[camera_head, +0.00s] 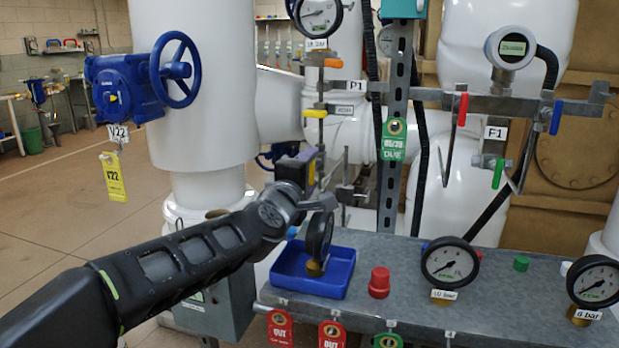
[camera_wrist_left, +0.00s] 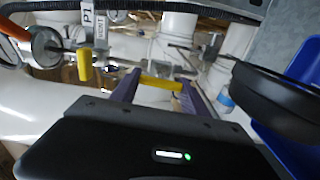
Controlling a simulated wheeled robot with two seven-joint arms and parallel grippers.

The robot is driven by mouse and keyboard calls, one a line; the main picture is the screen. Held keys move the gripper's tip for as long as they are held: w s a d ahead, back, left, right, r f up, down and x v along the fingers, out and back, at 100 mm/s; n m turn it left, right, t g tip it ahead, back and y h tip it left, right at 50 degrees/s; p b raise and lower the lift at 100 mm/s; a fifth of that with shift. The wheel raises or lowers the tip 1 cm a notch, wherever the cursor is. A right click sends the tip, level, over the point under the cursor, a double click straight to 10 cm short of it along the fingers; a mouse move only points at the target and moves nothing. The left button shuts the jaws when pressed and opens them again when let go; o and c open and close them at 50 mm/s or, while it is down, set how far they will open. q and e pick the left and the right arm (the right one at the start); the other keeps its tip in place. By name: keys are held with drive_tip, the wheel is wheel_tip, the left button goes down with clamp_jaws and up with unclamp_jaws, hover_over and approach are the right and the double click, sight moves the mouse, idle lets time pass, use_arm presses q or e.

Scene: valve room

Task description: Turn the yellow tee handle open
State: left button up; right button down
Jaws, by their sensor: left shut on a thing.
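The yellow tee handle (camera_wrist_left: 161,82) lies crosswise between the two purple fingers of my left gripper (camera_wrist_left: 160,92) in the left wrist view. The gripper is shut on it. In the head view the left gripper (camera_head: 311,162) is at the thin vertical pipe under the P1 label, and a bit of the yellow handle (camera_head: 312,173) shows at its fingers. The wrist hides part of the valve behind, so the handle's exact angle is hard to tell. My right gripper is not in view.
Another yellow handle (camera_head: 315,113) sits higher on the same pipe. A blue tray (camera_head: 335,282) with a dark gauge (camera_head: 319,238) stands below my wrist, close to it. A red cap (camera_head: 379,282) and a gauge (camera_head: 450,262) stand on the grey bench. A steel post (camera_head: 396,120) rises right of the gripper.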

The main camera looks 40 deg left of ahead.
use_arm(q)
drive_tip(key=shift+n, duration=0.3)
drive_tip(key=o, duration=1.4)
drive_tip(key=shift+p+v, duration=0.75)
drive_tip(key=shift+v, duration=3.15)
